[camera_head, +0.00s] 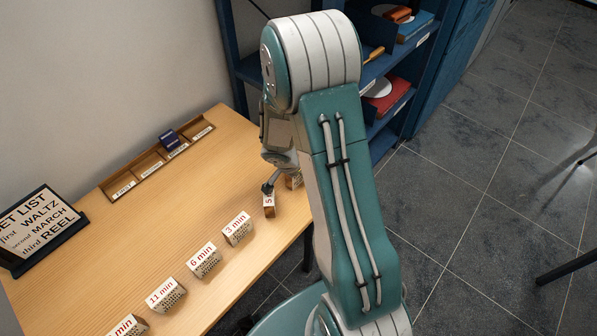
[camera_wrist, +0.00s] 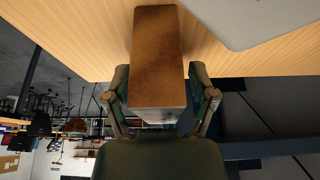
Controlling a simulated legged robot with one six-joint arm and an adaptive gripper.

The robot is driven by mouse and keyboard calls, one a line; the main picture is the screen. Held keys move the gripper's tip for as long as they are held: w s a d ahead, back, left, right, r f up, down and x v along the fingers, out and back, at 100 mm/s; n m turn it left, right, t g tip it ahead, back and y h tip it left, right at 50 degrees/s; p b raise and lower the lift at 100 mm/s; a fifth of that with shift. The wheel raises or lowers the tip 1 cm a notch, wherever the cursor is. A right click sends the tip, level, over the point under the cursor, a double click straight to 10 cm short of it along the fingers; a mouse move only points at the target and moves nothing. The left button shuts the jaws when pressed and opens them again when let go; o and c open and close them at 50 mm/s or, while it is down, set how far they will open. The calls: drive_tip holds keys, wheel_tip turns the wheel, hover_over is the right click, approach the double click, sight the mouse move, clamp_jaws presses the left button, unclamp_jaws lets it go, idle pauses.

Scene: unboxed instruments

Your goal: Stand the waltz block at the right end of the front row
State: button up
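A wooden block (camera_wrist: 157,50) with a plain brown face fills the space between the two fingers of my gripper (camera_wrist: 160,88) in the wrist view. The fingers lie close along both its sides, seemingly shut on it. In the head view my gripper (camera_head: 280,180) is low over the table's right end. A narrow block (camera_head: 268,206) with a red mark stands right below its near finger. I cannot tell whether it is the held one, nor read its full label. A row of blocks runs left from it: 3 min (camera_head: 237,229), 6 min (camera_head: 204,261), 11 min (camera_head: 166,294) and one cut off.
A set list sign (camera_head: 38,226) stands at the table's left and reads first waltz, second march, third reel. A labelled wooden tray (camera_head: 122,189) lies along the back, with a dark blue item (camera_head: 169,139) in it. A blue shelf (camera_head: 386,98) stands beyond the table.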

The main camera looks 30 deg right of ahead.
drive_tip(key=shift+r, duration=0.1)
drive_tip(key=shift+r, duration=0.3)
drive_tip(key=s+a+r+n+t+y, duration=0.1)
drive_tip(key=s+a+r+n, duration=0.15)
drive_tip(key=r, duration=0.55)
drive_tip(key=s+a+r+n, duration=0.1)
drive_tip(key=s+a+r, duration=0.2)
drive_tip(key=r, duration=0.5)
drive_tip(key=s+a+r+n+t+y, duration=0.1)
drive_tip(key=s+a+r+n, duration=0.15)
drive_tip(key=r, duration=0.55)
drive_tip(key=s+a+r+n+t+y, duration=0.1)
drive_tip(key=s+a+r+n, duration=0.1)
drive_tip(key=s+r+n, duration=0.1)
drive_tip(key=s+a+r+n+t+y, duration=0.1)
drive_tip(key=s+a+r+n, duration=0.1)
drive_tip(key=s+n, duration=0.3)
drive_tip(key=s+r, duration=0.1)
drive_tip(key=s, duration=0.2)
drive_tip(key=shift+a+r, duration=0.15)
drive_tip(key=shift+a, duration=0.2)
